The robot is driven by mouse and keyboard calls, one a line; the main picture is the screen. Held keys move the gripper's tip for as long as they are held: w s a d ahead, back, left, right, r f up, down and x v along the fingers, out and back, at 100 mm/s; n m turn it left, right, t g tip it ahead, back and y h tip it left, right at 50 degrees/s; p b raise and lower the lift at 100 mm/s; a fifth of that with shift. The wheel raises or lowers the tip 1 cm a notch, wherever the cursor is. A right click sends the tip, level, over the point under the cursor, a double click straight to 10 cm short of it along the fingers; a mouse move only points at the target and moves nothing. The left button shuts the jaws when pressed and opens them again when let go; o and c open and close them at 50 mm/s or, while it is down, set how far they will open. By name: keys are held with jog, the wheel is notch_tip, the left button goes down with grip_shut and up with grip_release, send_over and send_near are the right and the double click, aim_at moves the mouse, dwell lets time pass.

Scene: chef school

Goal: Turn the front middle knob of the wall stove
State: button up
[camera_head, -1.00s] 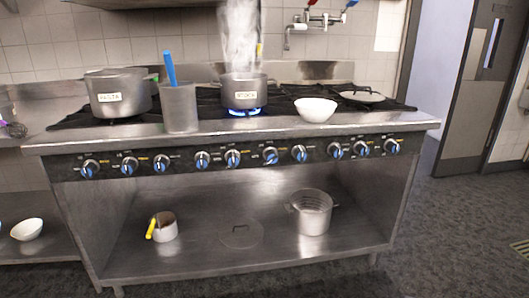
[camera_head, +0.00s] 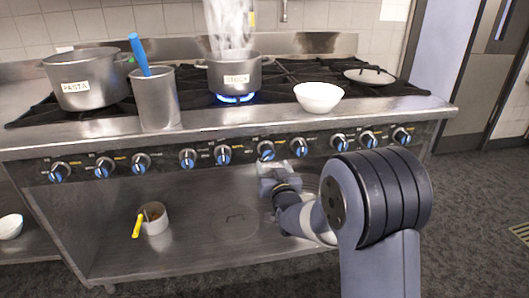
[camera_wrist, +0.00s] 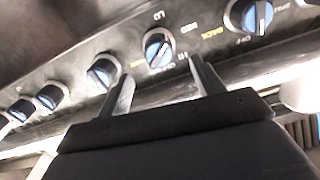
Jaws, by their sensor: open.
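The wall stove (camera_head: 250,207) has a dark front panel with a row of several blue-faced knobs. A knob in the middle of the row (camera_head: 266,150) sits just above my gripper (camera_head: 278,174) in the head view. In the wrist view one knob (camera_wrist: 158,48) lies beyond and between the two fingertips of my gripper (camera_wrist: 162,72). The fingers are apart, with nothing between them, and appear short of the knob. Another knob (camera_wrist: 103,70) is to its left, and one more (camera_wrist: 250,16) is to the upper right. Which knob is labelled front middle is too small to read.
A steaming stock pot (camera_head: 235,78) stands over a lit blue flame. A pasta pot (camera_head: 88,88), a metal container (camera_head: 158,105) with a blue handle and a white bowl (camera_head: 319,97) are on the stove top. A small pot (camera_head: 154,219) stands on the lower shelf.

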aim_at(269, 156)
jog(key=x, duration=0.8)
jog(key=shift+w, duration=0.15)
jog(key=shift+c, duration=0.4)
jog(key=shift+f, duration=0.1)
jog(key=c, duration=0.9)
